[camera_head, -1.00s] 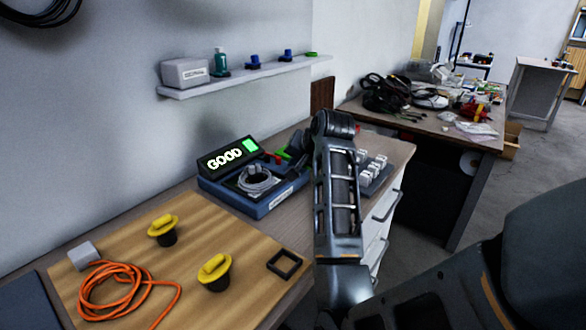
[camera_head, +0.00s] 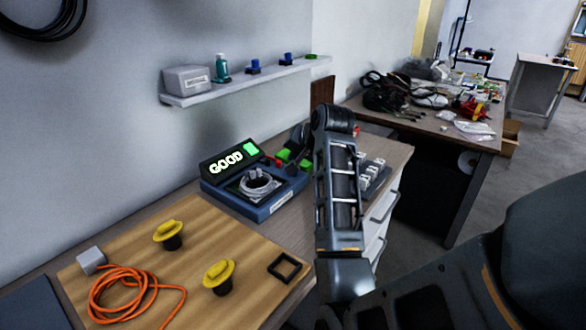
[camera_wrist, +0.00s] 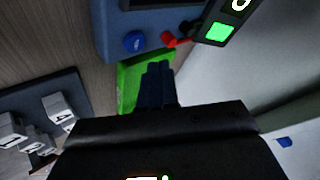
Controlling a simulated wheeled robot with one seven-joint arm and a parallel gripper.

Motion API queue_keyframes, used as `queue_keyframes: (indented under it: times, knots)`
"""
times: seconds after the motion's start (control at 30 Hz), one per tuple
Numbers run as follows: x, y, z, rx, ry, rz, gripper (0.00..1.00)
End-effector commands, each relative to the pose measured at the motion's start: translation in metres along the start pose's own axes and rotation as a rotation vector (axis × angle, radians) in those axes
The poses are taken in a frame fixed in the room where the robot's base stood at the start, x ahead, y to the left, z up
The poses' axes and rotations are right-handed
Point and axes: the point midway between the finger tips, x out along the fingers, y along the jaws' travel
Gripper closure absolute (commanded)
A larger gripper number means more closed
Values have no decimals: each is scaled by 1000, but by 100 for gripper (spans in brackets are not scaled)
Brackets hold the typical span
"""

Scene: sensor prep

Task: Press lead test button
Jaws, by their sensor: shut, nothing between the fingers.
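The lead tester (camera_head: 240,197) is a blue box on the bench, with a grey coiled lead (camera_head: 259,184) on it. Its display (camera_head: 226,161) reads GOOD beside a lit green square, which also shows in the wrist view (camera_wrist: 219,32). The wrist view shows a round blue button (camera_wrist: 133,41) on the tester's face and a red part (camera_wrist: 175,40) at its edge. My gripper (camera_wrist: 158,68) is shut and empty, over a green surface (camera_wrist: 130,88) beside the tester. It is apart from the blue button in the picture. In the head view my arm partly hides this area.
White numbered blocks (camera_wrist: 58,110) stand in a dark rack right of the tester. A wooden board (camera_head: 200,245) in front holds two yellow-topped knobs (camera_head: 219,275), an orange cable (camera_head: 125,292) and a black square frame (camera_head: 284,267). A wall shelf (camera_head: 240,82) is above.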

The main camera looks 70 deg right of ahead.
Motion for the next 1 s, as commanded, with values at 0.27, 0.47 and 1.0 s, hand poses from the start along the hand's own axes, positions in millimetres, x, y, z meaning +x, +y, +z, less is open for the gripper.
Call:
queue_keyframes:
  times: [0.27,0.47,1.0]
  knots:
    - [-21,-15,-16,1,0,0,100]
    - [-26,-18,-19,1,0,0,100]
    - [-25,-18,-18,0,0,0,100]
